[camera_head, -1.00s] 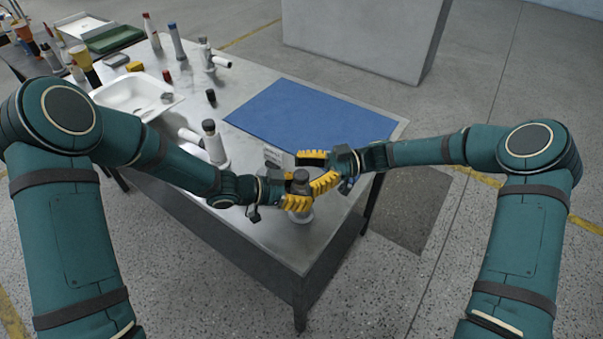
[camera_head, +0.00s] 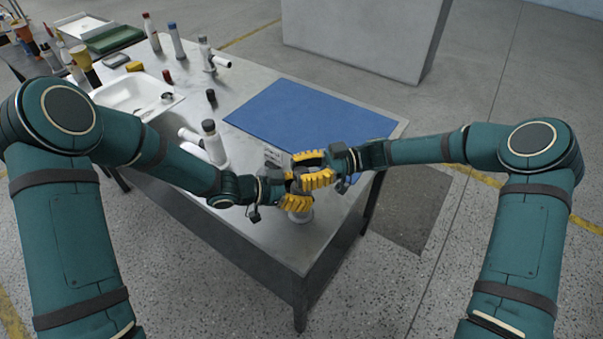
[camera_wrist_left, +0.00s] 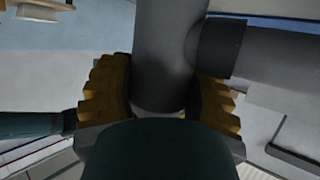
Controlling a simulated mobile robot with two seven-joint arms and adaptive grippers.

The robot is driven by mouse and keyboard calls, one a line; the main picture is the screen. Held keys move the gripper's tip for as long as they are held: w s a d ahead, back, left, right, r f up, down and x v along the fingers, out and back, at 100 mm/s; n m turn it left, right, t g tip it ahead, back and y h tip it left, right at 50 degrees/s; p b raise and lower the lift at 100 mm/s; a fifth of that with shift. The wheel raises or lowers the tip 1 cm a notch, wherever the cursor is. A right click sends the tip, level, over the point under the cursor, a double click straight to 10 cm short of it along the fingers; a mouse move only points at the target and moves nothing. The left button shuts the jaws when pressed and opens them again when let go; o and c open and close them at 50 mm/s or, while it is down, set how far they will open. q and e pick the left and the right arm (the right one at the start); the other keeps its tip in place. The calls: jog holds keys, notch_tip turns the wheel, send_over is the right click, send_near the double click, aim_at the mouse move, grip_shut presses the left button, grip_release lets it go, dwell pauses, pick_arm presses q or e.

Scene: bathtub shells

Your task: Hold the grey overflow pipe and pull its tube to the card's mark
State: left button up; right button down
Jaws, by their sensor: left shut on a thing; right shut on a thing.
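The grey overflow pipe (camera_wrist_left: 165,55) stands upright between the yellow fingers of my left gripper (camera_wrist_left: 160,100) in the left wrist view. A grey tube (camera_wrist_left: 280,60) branches from it to the right through a dark collar (camera_wrist_left: 222,48). In the head view, my left gripper (camera_head: 297,200) is shut on the pipe, and only the pipe's pale base (camera_head: 301,216) shows below the fingers. My right gripper (camera_head: 314,169) is shut on the tube just above and beyond; its fingers hide the tube and the pipe's top. The small white card (camera_head: 272,155) stands behind my left gripper; its mark is too small to read.
A blue mat (camera_head: 285,108) covers the table's far right. A white sink (camera_head: 125,92) is at left. Another pipe with a dark top (camera_head: 213,145) stands near the left arm. Several bottles line the back. The table's near corner (camera_head: 290,255) is clear.

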jog(key=shift+r, duration=0.6)
jog(key=c, duration=0.5)
grip_release()
jog(key=v, duration=1.2)
pick_arm(q)
jog(key=o, duration=1.3)
jog(key=shift+o, duration=0.2)
